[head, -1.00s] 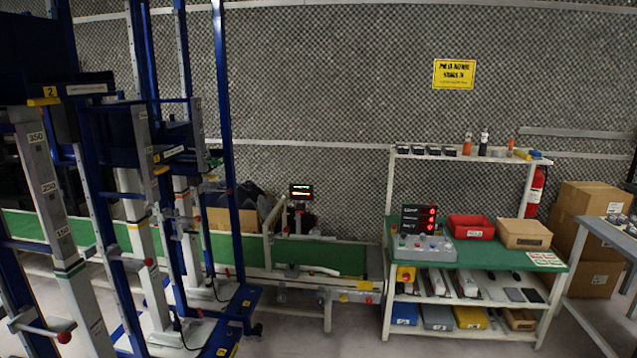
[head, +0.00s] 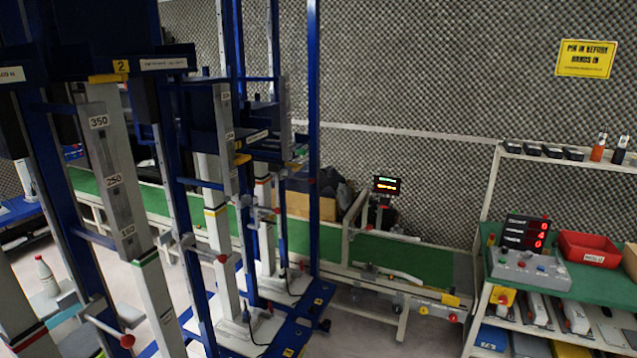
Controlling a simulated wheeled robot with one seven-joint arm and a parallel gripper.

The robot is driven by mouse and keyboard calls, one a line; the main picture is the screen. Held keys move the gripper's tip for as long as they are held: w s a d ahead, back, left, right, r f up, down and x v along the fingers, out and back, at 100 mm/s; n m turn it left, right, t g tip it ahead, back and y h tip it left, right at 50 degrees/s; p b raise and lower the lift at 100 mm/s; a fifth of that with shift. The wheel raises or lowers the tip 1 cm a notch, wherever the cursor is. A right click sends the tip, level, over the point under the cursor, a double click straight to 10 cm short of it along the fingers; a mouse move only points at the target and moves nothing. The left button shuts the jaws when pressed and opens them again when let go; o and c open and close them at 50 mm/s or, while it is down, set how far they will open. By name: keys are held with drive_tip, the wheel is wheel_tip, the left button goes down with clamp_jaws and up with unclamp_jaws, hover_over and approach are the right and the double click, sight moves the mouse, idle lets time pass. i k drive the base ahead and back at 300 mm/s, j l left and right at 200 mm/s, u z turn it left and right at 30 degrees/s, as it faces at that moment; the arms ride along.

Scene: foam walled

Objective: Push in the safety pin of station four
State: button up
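A row of blue-framed stations (head: 314,130) with grey columns stands at the left. A yellow tag reading 2 (head: 121,66) is on the nearest one; I cannot read a 4 on any station. Grey rods with red knobs, which look like safety pins, stick out at the stations: a near one (head: 127,341), a middle one (head: 222,258) and a farther one (head: 277,210). Another red knob (head: 312,181) is by the far post. I cannot tell which belongs to station four or how deep any sits. My gripper is not in view.
A green conveyor (head: 430,265) runs behind the stations. A bench (head: 480,300) at the right holds a button box (head: 530,268), a red digit display (head: 525,232) and a red bin (head: 595,249). A yellow sign (head: 586,58) reads "PIN IN BEFORE HANDS IN". Floor is clear before the conveyor (head: 365,335).

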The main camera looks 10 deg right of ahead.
sight(312, 180)
drive_tip(key=i+l+u, duration=0.2)
drive_tip(key=i+u, duration=0.25)
drive_tip(key=i+l+u, duration=0.45)
drive_tip(key=i, duration=0.15)
drive_tip(key=i+l+u, duration=0.75)
drive_tip(key=l+u, duration=0.2)
drive_tip(key=l, duration=0.25)
